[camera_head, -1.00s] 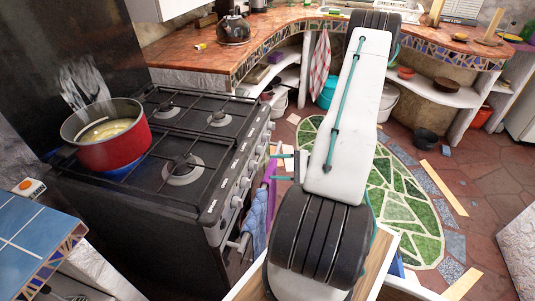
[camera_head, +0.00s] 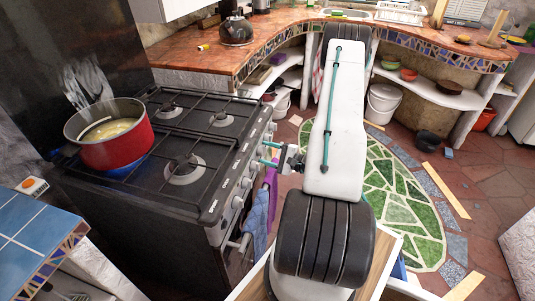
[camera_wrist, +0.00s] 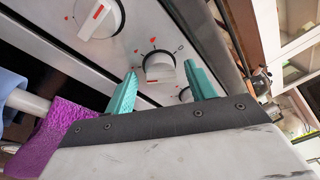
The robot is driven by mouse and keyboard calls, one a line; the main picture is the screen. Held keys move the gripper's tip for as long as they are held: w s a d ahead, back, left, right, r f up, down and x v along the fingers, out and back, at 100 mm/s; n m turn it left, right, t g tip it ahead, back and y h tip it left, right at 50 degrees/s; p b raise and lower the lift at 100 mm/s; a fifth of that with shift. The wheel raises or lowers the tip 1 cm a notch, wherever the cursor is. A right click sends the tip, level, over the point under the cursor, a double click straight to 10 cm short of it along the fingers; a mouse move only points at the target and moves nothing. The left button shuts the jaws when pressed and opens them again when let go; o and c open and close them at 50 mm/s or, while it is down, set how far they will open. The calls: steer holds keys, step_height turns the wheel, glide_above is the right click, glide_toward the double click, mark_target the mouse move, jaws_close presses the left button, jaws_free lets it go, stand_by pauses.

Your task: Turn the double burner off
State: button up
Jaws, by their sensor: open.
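The black gas stove (camera_head: 190,205) has a row of white knobs (camera_head: 237,203) along its front. A red pot (camera_head: 115,150) with yellowish content stands on the front-left burner, with a blue flame glow (camera_head: 122,172) beneath it. My gripper (camera_head: 266,153) is open in front of the knob row. In the wrist view, its two teal fingers (camera_wrist: 161,69) are on either side of a white knob (camera_wrist: 158,68), which has red marks around it. Contact with the knob cannot be told. Another knob (camera_wrist: 97,18), with a red line, is at upper left.
A blue towel (camera_head: 255,213) and a purple cloth (camera_wrist: 62,135) hang at the oven front near my gripper. A kettle (camera_head: 236,30) stands on the tiled counter (camera_head: 190,55). The mosaic floor (camera_head: 400,205) at right is clear.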

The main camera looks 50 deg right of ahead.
steer(key=shift+w, duration=0.1)
steer(key=c, duration=0.9)
steer(key=shift+c, duration=0.2)
steer(key=shift+w+d+r+m+g+y, duration=0.1)
steer(key=shift+m+g+y, duration=0.45)
steer(key=shift+m, duration=3.6)
steer(key=shift+s+m+g+y, duration=0.1)
steer(key=shift+m+g+y, duration=0.4)
steer(key=shift+m, duration=3.6)
steer(key=shift+w+d+r+m+g+y, duration=0.2)
steer(key=shift+m+y, duration=0.65)
steer(key=shift+m, duration=3.3)
steer(key=shift+s+a+f, duration=0.1)
steer(key=shift+a+f, duration=0.05)
